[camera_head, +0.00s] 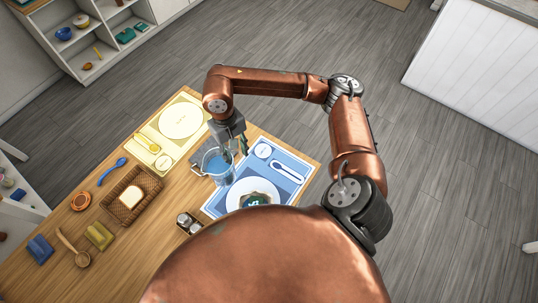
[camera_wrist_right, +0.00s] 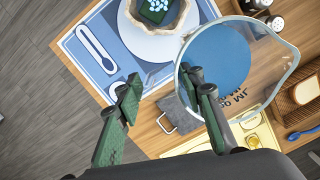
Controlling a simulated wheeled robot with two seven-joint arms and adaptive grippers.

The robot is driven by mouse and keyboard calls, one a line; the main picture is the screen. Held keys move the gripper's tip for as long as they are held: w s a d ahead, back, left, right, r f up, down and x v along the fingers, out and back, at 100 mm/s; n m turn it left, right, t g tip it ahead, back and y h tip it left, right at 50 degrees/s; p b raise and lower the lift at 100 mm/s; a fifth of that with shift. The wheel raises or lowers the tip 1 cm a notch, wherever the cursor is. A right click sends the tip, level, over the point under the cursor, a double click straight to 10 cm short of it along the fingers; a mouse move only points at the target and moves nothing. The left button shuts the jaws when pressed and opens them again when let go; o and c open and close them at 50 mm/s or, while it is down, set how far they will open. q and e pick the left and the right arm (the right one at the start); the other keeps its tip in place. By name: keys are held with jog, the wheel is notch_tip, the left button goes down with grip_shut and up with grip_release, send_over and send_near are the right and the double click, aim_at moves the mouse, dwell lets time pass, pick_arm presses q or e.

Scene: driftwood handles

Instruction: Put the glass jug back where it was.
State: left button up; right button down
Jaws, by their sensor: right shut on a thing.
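The clear glass jug (camera_head: 217,172), with a blue round area showing inside it, is at the left edge of the blue place mat (camera_head: 214,207). My right gripper (camera_head: 231,147) reaches down to its far right side. In the right wrist view, one green finger overlaps the jug's wall (camera_wrist_right: 283,82) and the other finger stands apart to the left. My right gripper (camera_wrist_right: 165,97) is shut on the jug, though the exact grasp is hard to see through the glass. I cannot tell whether the jug touches the table. My left gripper is not in view.
A plate with a bowl (camera_head: 255,199) is close right of the jug. The yellow place mat (camera_head: 150,132) lies beyond it to the left. Shakers (camera_head: 188,222) stand nearer, and a bread basket (camera_head: 126,208) is to the left. Bare wood shows between basket and jug.

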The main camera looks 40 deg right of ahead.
jog(key=shift+s+f+m, duration=0.1)
jog(key=shift+f+m, duration=0.05)
jog(key=shift+m, duration=0.45)
jog(key=s+d+f+m+t+b, duration=0.1)
jog(key=s+d+f+m, duration=0.3)
jog(key=m, duration=1.4)
jog(key=s+f+m+t+b, duration=0.15)
jog(key=s+m, duration=0.45)
jog(key=m, duration=1.2)
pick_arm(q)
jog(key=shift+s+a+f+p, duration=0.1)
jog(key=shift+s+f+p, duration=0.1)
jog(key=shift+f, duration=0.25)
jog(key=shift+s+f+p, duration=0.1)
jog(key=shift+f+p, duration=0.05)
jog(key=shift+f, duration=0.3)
pick_arm(e)
jog(key=w+d+f, duration=0.3)
jog(key=w+f, duration=0.3)
jog(key=w+d+f, duration=0.2)
jog(key=w+f, duration=0.4)
jog(key=shift+w+d+f, duration=0.35)
jog(key=shift+d, duration=0.05)
